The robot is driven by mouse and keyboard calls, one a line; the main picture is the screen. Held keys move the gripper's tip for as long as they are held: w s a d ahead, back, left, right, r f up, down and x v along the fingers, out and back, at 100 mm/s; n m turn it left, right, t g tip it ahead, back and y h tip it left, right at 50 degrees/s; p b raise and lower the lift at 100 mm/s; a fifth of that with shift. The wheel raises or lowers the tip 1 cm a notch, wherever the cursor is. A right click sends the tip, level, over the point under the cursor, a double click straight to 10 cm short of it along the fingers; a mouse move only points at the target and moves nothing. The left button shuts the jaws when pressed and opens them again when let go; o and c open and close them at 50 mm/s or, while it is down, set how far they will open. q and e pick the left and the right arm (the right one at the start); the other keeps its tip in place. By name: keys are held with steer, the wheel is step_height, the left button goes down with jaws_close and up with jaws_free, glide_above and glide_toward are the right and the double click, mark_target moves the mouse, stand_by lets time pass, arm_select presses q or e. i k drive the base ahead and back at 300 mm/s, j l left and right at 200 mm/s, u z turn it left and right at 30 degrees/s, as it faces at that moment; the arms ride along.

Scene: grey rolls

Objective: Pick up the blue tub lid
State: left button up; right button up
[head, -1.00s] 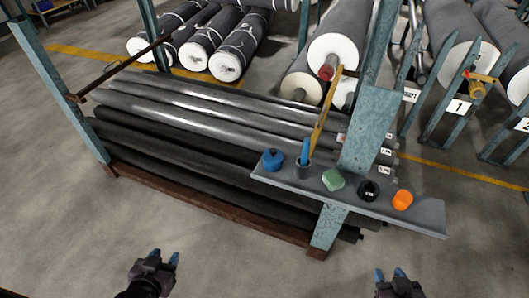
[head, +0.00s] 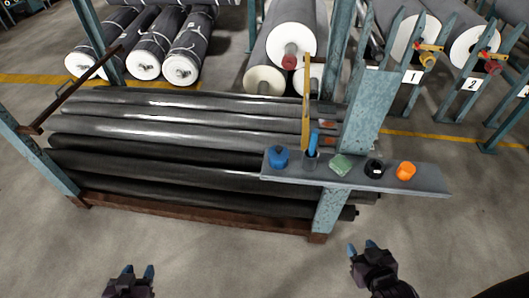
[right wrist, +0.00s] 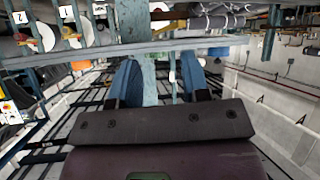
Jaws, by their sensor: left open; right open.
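A small blue tub (head: 278,156) stands at the left end of a narrow grey shelf in the head view. Its top is blue too; I cannot clearly tell the lid's edge from the tub. My right gripper (head: 361,247) is open and empty, below and in front of the shelf, to the right of the tub and apart from it. Its blue fingers (right wrist: 160,82) show spread in the right wrist view, with nothing between them. My left gripper (head: 137,273) is open and empty low at the left, far from the tub.
On the shelf (head: 430,188), right of the tub, stand a dark cup (head: 311,161) with a blue tool, a green block (head: 341,167), a black roll (head: 374,168) and an orange piece (head: 406,170). A rack of dark rolls (head: 170,170) lies left. The floor in front is clear.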

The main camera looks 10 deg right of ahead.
mark_target(277, 153)
steer(key=j, duration=0.7)
steer(key=i+j, duration=0.1)
steer(key=j, duration=0.6)
